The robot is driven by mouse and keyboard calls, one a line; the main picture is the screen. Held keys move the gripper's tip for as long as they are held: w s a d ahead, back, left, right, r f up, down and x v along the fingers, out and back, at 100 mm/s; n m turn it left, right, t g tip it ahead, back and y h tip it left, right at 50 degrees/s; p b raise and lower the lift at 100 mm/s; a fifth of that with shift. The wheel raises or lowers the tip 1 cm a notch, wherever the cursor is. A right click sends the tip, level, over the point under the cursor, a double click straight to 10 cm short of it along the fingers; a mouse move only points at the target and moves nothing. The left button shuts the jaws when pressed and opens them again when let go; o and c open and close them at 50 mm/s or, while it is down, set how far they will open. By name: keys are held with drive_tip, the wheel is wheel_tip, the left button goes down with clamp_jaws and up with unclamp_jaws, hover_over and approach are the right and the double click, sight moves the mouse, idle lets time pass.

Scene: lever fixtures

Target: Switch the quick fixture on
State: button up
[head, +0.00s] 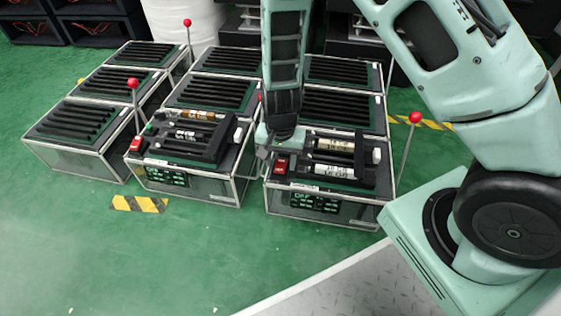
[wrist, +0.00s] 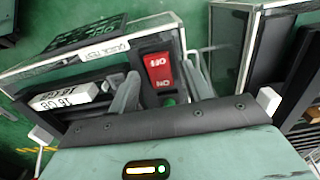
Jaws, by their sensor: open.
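The quick fixture (head: 320,201) is the front right box in the head view. Its dark display (head: 313,202) reads OFF, and the display (wrist: 88,33) also shows in the wrist view, upside down, beside a "QUICK TEST" label (wrist: 112,49). Its red rocker switch (head: 281,165) sits at the front left corner; in the wrist view the switch (wrist: 158,69) shows ON and OFF markings. My gripper (head: 268,147) is over that corner. In the wrist view my gripper (wrist: 162,70) is open, with one finger on each side of the switch. Contact cannot be told.
Labelled cylinders (head: 335,158) lie in the quick fixture. A similar front middle box (head: 190,160) has its own red switch (head: 137,144). A red-knobbed lever (head: 408,140) stands at the right. Other slotted boxes stand behind and left. Green floor in front is clear.

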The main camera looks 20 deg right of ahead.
drive_tip(key=c, duration=1)
drive_tip(key=p, duration=0.1)
drive_tip(key=g+p, duration=0.1)
drive_tip(key=p, duration=0.1)
drive_tip(key=shift+w+d+r+y, duration=0.15)
drive_tip(key=shift+r+y, duration=0.1)
drive_tip(key=shift+y, duration=0.15)
drive_tip(key=shift+o, duration=0.2)
drive_tip(key=shift+w+f+g+y+p, duration=0.1)
drive_tip(key=shift+f+g+y+p, duration=0.25)
drive_tip(key=shift+g+p, duration=0.25)
drive_tip(key=shift+c, duration=0.2)
drive_tip(key=o, duration=1)
drive_tip(key=shift+r, duration=0.1)
